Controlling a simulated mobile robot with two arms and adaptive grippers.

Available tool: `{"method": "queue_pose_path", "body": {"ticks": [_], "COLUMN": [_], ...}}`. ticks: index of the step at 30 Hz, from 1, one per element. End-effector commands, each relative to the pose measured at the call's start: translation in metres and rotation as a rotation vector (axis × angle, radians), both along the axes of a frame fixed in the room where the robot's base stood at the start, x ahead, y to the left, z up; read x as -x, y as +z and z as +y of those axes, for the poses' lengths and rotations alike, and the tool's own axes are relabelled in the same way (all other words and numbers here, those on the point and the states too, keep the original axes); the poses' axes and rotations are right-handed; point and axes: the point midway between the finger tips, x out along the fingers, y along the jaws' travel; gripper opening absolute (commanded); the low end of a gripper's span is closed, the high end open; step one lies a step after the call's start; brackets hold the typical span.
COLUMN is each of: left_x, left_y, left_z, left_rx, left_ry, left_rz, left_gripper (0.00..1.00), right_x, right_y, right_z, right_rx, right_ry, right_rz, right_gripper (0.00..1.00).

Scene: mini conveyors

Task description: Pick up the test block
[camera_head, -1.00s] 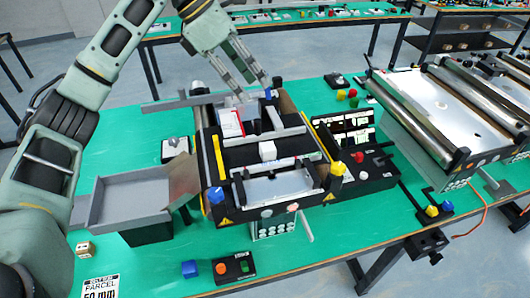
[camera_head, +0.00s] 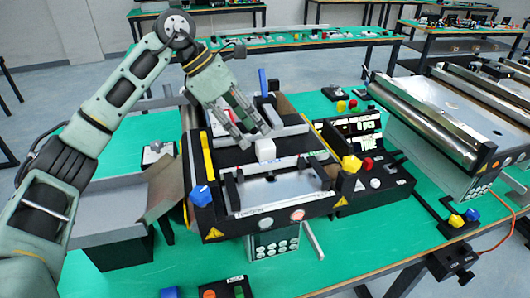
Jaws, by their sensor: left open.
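The test block appears to be the small white cube (camera_head: 265,150) on the black belt of the mini conveyor (camera_head: 240,222), near the middle of the machine. My left gripper (camera_head: 257,138) comes in from the upper left, with its fingers pointing down toward the cube. Its fingers are apart and nothing is between them. The fingertips are close behind and above the cube; whether they touch it I cannot tell. My right gripper does not show.
A grey tray chute (camera_head: 110,215) stands left of the conveyor. A larger roller conveyor (camera_head: 445,120) stands further right.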

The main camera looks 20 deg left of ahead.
Motion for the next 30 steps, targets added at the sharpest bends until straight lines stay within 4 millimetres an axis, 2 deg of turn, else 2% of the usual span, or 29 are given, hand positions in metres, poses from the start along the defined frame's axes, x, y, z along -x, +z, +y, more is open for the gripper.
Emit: {"method": "queue_pose_path", "body": {"ticks": [7, 11, 20, 30], "left_x": [-0.001, -0.005, -0.006, -0.006], "left_y": [-0.026, -0.041, -0.045, -0.045], "left_z": [-0.021, -0.028, -0.03, -0.03], "left_rx": [0.001, 0.001, 0.0, 0.0], "left_ry": [-0.003, -0.002, 0.0, -0.001], "left_rz": [0.005, 0.003, 0.0, 0.001], "left_gripper": [0.42, 0.42, 0.41, 0.11], "right_x": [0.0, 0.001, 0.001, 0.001], "right_y": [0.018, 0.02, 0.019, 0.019], "right_z": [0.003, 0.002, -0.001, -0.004], "right_rx": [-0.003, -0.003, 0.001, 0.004], "right_ry": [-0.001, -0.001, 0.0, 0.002], "right_rz": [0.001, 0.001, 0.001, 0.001], "right_gripper": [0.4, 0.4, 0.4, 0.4]}}
